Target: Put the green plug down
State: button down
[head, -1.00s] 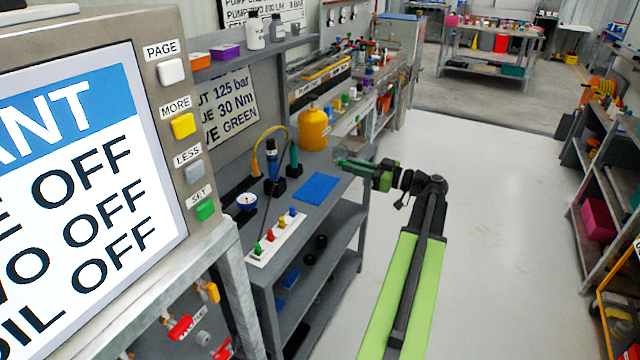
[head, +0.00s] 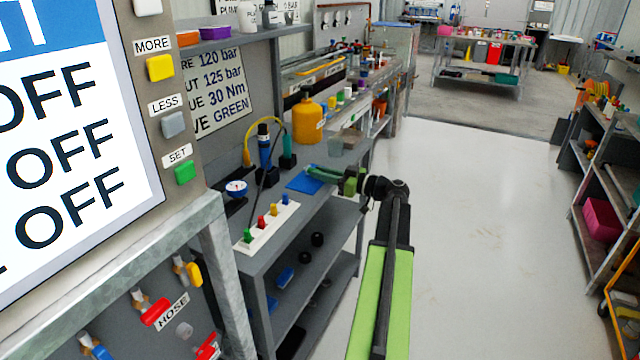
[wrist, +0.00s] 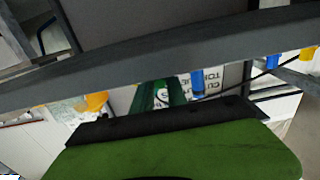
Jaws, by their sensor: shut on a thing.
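My gripper (head: 314,171) reaches left over the grey bench and shows just above the right part of the blue mat (head: 299,184). Its fingers look shut. In the wrist view the dark green fingers (wrist: 147,97) point away, with a small green piece with a pale mark, the green plug (wrist: 163,95), between them. The plug is mostly hidden, and in the head view I cannot separate it from the green fingers. Whether it touches the mat cannot be told.
A white strip (head: 262,233) with small green, red, yellow and blue pieces lies in front of the mat. A gauge (head: 236,188), an upright blue tool (head: 264,150) and a yellow bottle (head: 308,118) stand around it.

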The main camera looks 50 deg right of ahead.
jog(key=shift+r, duration=0.15)
jog(key=shift+f+b, duration=0.5)
jog(key=shift+f, duration=0.1)
jog(key=c, duration=1.3)
grip_release()
jog(key=shift+r, duration=0.15)
jog(key=shift+r+p, duration=0.35)
jog(key=shift+p, duration=0.15)
jog(key=v, duration=1.2)
jog(key=shift+r, duration=0.15)
